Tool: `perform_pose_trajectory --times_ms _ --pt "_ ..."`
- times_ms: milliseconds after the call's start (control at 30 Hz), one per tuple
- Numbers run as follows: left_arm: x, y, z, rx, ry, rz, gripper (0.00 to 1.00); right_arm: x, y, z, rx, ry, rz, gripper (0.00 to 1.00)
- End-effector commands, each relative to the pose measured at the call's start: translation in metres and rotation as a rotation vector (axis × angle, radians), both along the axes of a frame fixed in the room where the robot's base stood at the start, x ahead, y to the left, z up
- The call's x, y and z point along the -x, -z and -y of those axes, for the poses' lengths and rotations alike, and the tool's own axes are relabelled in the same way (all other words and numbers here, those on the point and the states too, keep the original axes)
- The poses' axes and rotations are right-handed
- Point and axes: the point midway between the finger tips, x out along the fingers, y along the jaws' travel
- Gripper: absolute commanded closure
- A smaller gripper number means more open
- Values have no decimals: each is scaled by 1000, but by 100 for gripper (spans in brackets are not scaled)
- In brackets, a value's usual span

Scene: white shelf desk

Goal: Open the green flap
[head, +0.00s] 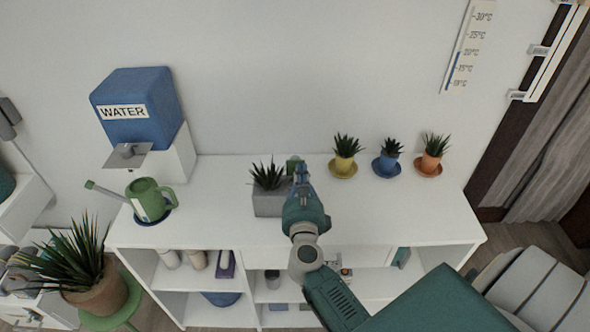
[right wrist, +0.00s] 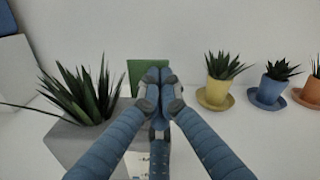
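The green flap (right wrist: 137,72) is a small upright green panel beside the grey planter; in the right wrist view the fingers cover its right part. In the head view only a little of the green flap (head: 291,163) shows behind my right gripper. My right gripper (head: 301,170) reaches over the white desk top. Its blue fingertips (right wrist: 159,76) are together in front of the flap's right side, with no gap visible between them. Whether they touch the flap I cannot tell. My left gripper is not in view.
A grey planter (head: 270,203) with a spiky plant stands close left of the flap. Yellow (head: 345,165), blue (head: 387,166) and orange (head: 430,163) pots stand to the right. A green watering can (head: 147,200) and blue water dispenser (head: 140,120) are at left. The desk top (head: 400,215) is clear at front right.

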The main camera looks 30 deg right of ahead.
Motion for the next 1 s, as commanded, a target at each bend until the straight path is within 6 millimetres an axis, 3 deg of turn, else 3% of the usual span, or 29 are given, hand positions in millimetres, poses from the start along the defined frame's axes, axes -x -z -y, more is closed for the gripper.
perform_pose_trajectory --times_ms 167,1000 --pt "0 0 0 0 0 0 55 1 0 -1 -1 0 -1 100" --pt "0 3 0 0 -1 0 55 51 1 -31 -1 0 -1 100"
